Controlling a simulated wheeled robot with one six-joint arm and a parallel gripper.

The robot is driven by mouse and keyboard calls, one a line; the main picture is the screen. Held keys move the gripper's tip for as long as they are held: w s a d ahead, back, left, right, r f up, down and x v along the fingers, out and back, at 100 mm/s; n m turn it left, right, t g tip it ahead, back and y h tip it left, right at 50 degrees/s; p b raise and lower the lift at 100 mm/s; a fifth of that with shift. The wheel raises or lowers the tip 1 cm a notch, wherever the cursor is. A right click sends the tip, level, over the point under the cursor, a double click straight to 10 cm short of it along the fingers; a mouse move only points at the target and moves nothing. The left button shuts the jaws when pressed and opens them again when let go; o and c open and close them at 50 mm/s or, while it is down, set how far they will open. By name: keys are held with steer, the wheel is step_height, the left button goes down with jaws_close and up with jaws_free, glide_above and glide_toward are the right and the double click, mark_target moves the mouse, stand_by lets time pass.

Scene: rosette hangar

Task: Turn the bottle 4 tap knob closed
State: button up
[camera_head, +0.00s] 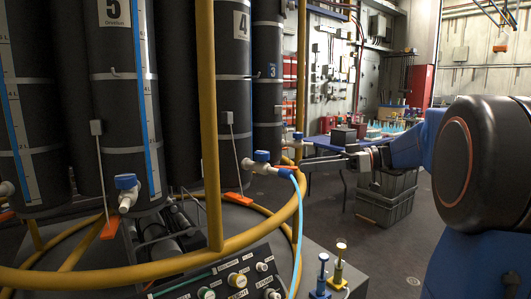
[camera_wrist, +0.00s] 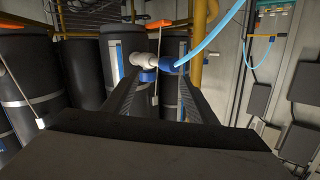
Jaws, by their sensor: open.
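Bottle 4 (camera_head: 232,95) is a dark cylinder with a white "4" label. Its tap (camera_head: 262,161) has a white body and a blue knob on top, with a light blue hose (camera_head: 298,210) at its outlet. My gripper (camera_head: 304,163) is open and empty, just right of the tap in the head view. In the wrist view, the tap's white body (camera_wrist: 142,58) and blue knob (camera_wrist: 148,76) show near the ends of the two dark fingers (camera_wrist: 160,78). I cannot tell whether a finger touches the knob.
A yellow rail (camera_head: 140,272) curves below the taps, and a yellow post (camera_head: 208,120) stands left of bottle 4. Bottle 5 (camera_head: 118,60) has a similar tap (camera_head: 127,190). A control panel (camera_head: 230,278) is below. Grey crates (camera_head: 385,200) stand on the floor behind my arm.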

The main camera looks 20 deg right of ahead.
steer(key=w+d+r+n+y, duration=0.1)
steer(key=d+r, duration=0.2)
steer(key=d, duration=0.1)
glide_toward(261, 152)
steer(key=shift+n+t, duration=0.3)
steer(key=shift+t, duration=0.1)
steer(key=x, duration=1)
steer(key=shift+f, duration=0.2)
steer(key=c, duration=1.1)
